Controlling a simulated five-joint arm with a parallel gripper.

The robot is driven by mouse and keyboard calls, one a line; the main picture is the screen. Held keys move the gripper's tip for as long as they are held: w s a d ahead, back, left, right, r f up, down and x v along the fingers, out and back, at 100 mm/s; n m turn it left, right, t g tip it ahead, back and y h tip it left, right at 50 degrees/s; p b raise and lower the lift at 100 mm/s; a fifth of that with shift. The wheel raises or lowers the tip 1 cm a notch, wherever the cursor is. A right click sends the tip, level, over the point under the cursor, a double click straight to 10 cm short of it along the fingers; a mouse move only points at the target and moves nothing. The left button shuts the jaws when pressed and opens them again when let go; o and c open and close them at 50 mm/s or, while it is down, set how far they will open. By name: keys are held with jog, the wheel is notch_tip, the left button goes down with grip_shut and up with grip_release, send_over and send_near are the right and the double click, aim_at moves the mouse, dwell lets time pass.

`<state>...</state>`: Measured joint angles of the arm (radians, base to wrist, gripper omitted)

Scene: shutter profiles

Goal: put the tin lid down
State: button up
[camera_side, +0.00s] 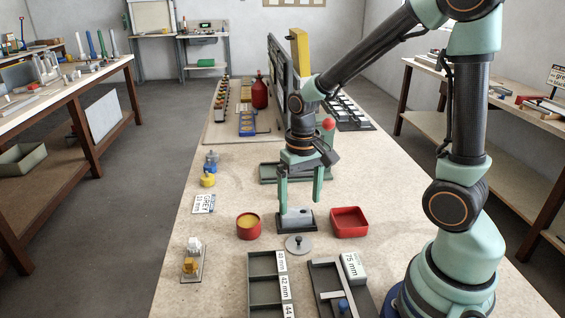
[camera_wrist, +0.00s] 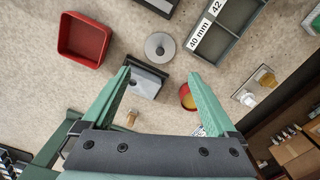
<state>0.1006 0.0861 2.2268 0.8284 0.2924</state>
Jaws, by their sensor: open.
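The tin lid, a grey disc with a small knob (camera_side: 298,243), lies flat on the bench in front of a grey block on a dark base. In the wrist view the lid (camera_wrist: 160,47) shows beyond my fingertips, with nothing gripping it. My gripper (camera_side: 300,203) points down with its two green fingers spread and nothing held; it hangs over the grey block's area, behind the lid in the side view. A round red tin with a yellow inside (camera_side: 249,225) stands open to the left of the lid; the wrist view shows it partly hidden by a finger.
The grey block (camera_side: 296,220) is close below my fingers. A square red tray (camera_side: 349,224) stands to the right. A grey compartment tray with size labels (camera_side: 264,292) and another dark tray (camera_side: 325,280) lie in front. Bare bench surrounds the lid narrowly.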

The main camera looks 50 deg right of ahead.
jog(key=s+a+r+n+t, duration=0.1)
jog(key=r+n+t, duration=0.1)
jog(key=r, duration=0.4)
jog(key=s+a+r+n+t, duration=0.2)
jog(key=r+t, duration=0.1)
jog(key=r, duration=0.4)
jog(key=shift+s, duration=0.3)
jog(key=shift+o, duration=0.6)
jog(key=shift+s+a+r+n+t, duration=0.1)
jog(key=shift+a+n+t, duration=0.05)
jog(key=shift+n+t, duration=0.15)
